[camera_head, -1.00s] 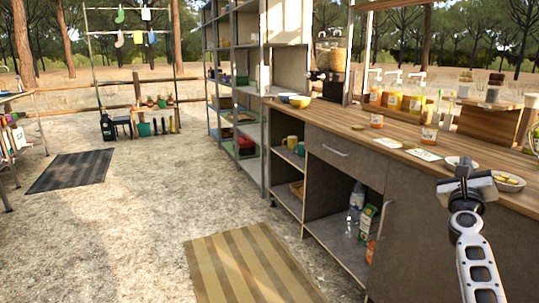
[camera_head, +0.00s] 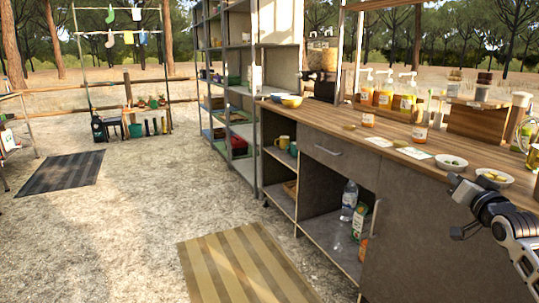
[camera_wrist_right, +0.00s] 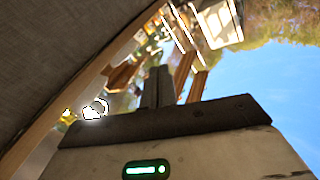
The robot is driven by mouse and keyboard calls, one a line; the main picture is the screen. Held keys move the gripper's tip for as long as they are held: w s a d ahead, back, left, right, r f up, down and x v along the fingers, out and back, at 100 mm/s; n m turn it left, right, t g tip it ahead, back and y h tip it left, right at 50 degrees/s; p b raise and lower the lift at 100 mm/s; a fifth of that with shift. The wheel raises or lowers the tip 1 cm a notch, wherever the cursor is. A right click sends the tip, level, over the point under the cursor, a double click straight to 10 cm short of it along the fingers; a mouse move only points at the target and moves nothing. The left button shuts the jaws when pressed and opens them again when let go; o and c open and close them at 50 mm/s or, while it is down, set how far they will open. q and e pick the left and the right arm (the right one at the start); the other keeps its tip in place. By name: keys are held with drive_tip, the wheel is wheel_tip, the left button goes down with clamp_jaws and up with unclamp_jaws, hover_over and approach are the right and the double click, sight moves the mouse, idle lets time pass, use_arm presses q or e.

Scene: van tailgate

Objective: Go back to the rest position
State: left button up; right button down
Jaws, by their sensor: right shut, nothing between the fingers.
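My right gripper (camera_head: 458,184) shows at the lower right of the head view, in front of the counter's edge and cabinet front. Its arm comes in from the right edge. In the right wrist view the fingers (camera_wrist_right: 159,87) are together with nothing between them. My left gripper is not in view. The wooden counter (camera_head: 328,118) holds two small bowls near my right gripper: one with green pieces (camera_head: 451,162) and one with yellow pieces (camera_head: 493,177).
The cabinet below has an open compartment with a water bottle (camera_head: 349,197) and a carton (camera_head: 359,220). A metal shelf (camera_head: 251,105) stands beyond. A striped mat (camera_head: 245,264) lies on the ground, and a dark mat (camera_head: 61,172) lies farther left. The ground between is clear.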

drive_tip(key=s+d+f+n+g+h, duration=0.2)
drive_tip(key=d+f+n+g+h, duration=0.25)
drive_tip(key=n, duration=0.35)
drive_tip(key=s+a+f+n+y, duration=0.1)
drive_tip(key=s+a+f+y, duration=0.25)
drive_tip(key=a+f, duration=0.5)
drive_tip(key=s+a+f+n+y, duration=0.15)
drive_tip(key=s+a+f, duration=0.25)
drive_tip(key=a+f, duration=0.45)
drive_tip(key=s+a+f+g+y, duration=0.2)
drive_tip(key=s+a+f+y, duration=0.3)
drive_tip(key=s+a, duration=0.6)
drive_tip(key=s+a+f+m+t+y+b, duration=0.15)
drive_tip(key=s+a+y+b, duration=0.25)
drive_tip(key=s+a+b, duration=0.85)
use_arm(q)
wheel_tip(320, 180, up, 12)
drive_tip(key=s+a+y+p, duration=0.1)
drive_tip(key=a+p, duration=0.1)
drive_tip(key=p, duration=2.5)
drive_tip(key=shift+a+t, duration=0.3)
use_arm(e)
drive_tip(key=s+d+r+g+h, duration=0.1)
drive_tip(key=r+h, duration=0.1)
drive_tip(key=r, duration=0.4)
drive_tip(key=s+d+r+m+g+h, duration=0.1)
drive_tip(key=d+r+h, duration=0.1)
drive_tip(key=r, duration=0.5)
drive_tip(key=shift+d+g, duration=0.2)
drive_tip(key=shift+g, duration=0.1)
